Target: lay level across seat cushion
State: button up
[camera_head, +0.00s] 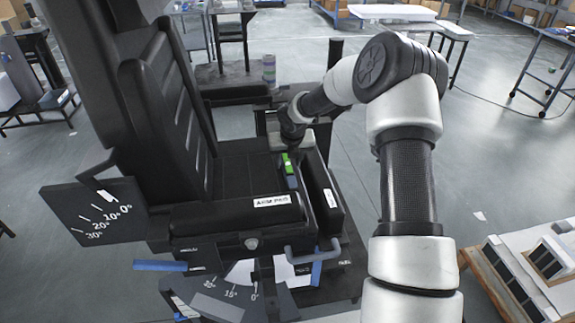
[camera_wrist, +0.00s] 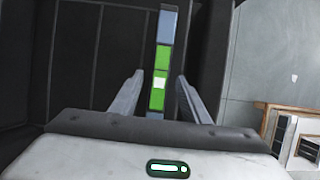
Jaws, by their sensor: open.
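The level (camera_head: 291,180) is a slim bar with blue and bright green sections and a pale spot. In the head view it is near the right edge of the black seat cushion (camera_head: 237,170), partly hidden by my wrist. In the wrist view the level (camera_wrist: 164,50) runs away from me between the two fingers, with the dark panelled cushion (camera_wrist: 95,60) to its left. My gripper (camera_wrist: 160,76) is open, one finger on each side of the level. I cannot tell whether either finger touches it. My fingertips are hard to make out in the head view.
The seat's backrest (camera_head: 165,120) rises on the left. A labelled armrest pad (camera_head: 238,216) lies in front, and another dark padded block (camera_head: 322,192) stands just right of the level. A tilt dial plate (camera_head: 97,212) sticks out at left. A workbench (camera_head: 525,265) is at lower right.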

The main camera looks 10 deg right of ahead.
jog(key=v, duration=0.9)
jog(key=shift+p, duration=0.4)
